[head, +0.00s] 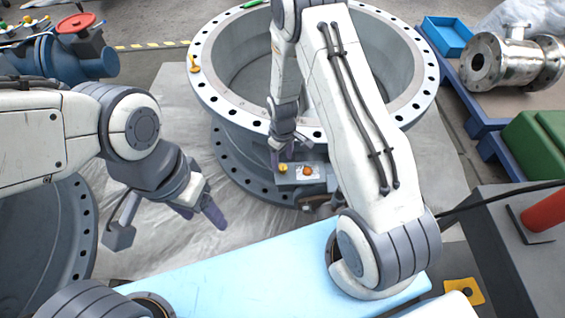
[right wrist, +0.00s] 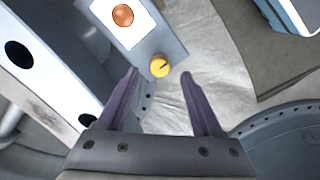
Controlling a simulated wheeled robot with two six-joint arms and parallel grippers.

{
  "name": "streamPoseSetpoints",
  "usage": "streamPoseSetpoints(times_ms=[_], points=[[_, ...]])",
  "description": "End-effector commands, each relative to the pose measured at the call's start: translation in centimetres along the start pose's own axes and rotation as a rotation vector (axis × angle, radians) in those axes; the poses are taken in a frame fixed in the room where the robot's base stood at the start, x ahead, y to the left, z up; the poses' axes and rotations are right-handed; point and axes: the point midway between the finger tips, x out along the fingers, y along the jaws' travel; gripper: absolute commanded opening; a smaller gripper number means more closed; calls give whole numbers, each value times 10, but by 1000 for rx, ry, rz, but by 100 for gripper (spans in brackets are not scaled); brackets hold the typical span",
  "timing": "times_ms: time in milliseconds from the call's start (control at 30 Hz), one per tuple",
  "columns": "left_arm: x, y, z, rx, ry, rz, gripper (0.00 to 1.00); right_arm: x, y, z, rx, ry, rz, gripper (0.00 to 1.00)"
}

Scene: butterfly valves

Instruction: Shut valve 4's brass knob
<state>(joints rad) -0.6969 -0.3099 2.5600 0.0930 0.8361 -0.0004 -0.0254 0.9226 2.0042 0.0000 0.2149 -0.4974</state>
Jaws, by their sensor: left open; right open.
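A small brass knob (head: 283,168) with a dark line across its face sits on a grey control panel (head: 318,180) on the side of the large grey flanged valve body (head: 228,147). It also shows in the right wrist view (right wrist: 160,66), near the panel's end. No valve number is legible. An orange-copper round button (head: 307,171) sits beside the knob on a white plate. My right gripper (head: 280,157) is open at the panel; in the right wrist view its fingertips (right wrist: 158,75) lie either side of the knob, apart from it. My left gripper (head: 200,216) is open and empty.
A blue valve with a red handwheel (head: 77,24) stands at upper left. A steel valve (head: 503,60), blue tray (head: 447,36) and green box (head: 538,145) are at right. A light-blue surface (head: 225,275) lies in front. Plastic sheeting covers the floor.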

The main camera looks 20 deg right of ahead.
Motion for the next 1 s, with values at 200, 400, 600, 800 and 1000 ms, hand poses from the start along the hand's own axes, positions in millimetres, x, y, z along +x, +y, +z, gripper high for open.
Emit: streamPoseSetpoints(times_ms=[200,400,600,800,1000], points=[[-12,1,-1,0,0,0,67,-47,0,-1,0,3,2,67],[-15,1,-1,0,0,0,67,-67,0,0,0,0,0,67],[-15,1,-1,0,0,0,67,-70,-1,0,0,-1,-1,67],[-15,1,-1,0,0,0,67,-69,0,0,0,-1,-1,67],[-15,1,-1,0,0,0,67,-70,-1,0,-1,-1,0,67]])
